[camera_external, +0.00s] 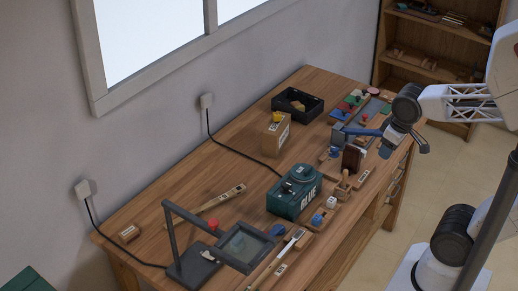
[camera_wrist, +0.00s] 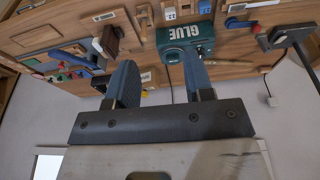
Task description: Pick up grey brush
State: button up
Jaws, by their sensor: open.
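I cannot pick out the grey brush with certainty among the small tools along the bench's front edge. My gripper (camera_external: 362,143) is above the front right part of the wooden bench, close to a dark brown block (camera_external: 353,158) in the picture. Its blue-grey fingers are spread apart. In the wrist view my gripper (camera_wrist: 158,62) is open, with nothing seen held between the fingers. The bench and its tools lie beyond the fingertips there, at the top of the picture.
A green GLUE container (camera_external: 293,192) stands mid-bench and also shows in the wrist view (camera_wrist: 186,38). A dark lamp-like magnifier (camera_external: 245,246) stands at the near left. A cardboard box (camera_external: 275,134) and black tray (camera_external: 297,103) are at the back. A wooden shelf (camera_external: 430,50) stands behind.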

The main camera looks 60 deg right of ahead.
jog(key=w+a+f+m+g+y, duration=0.1)
jog(key=w+a+f+m+y, duration=0.5)
jog(key=w+a, duration=0.8)
jog(key=w+a+f+m+g+y, duration=0.1)
jog(key=w+a+f+m+y, duration=0.6)
jog(key=w+a+f+m, duration=0.5)
jog(key=w+a+f, duration=0.2)
jog(key=w, duration=0.3)
jog(key=shift+w+f+y, duration=0.3)
jog(key=shift+w+f, duration=0.05)
jog(key=shift+f, duration=0.05)
jog(key=shift+a, duration=0.15)
jog(key=shift+x, duration=1.25)
jog(key=shift+s+a+f, duration=0.1)
jog(key=shift+s+x, duration=0.2)
jog(key=shift+x, duration=2.3)
jog(key=shift+c, duration=0.5)
grip_shut()
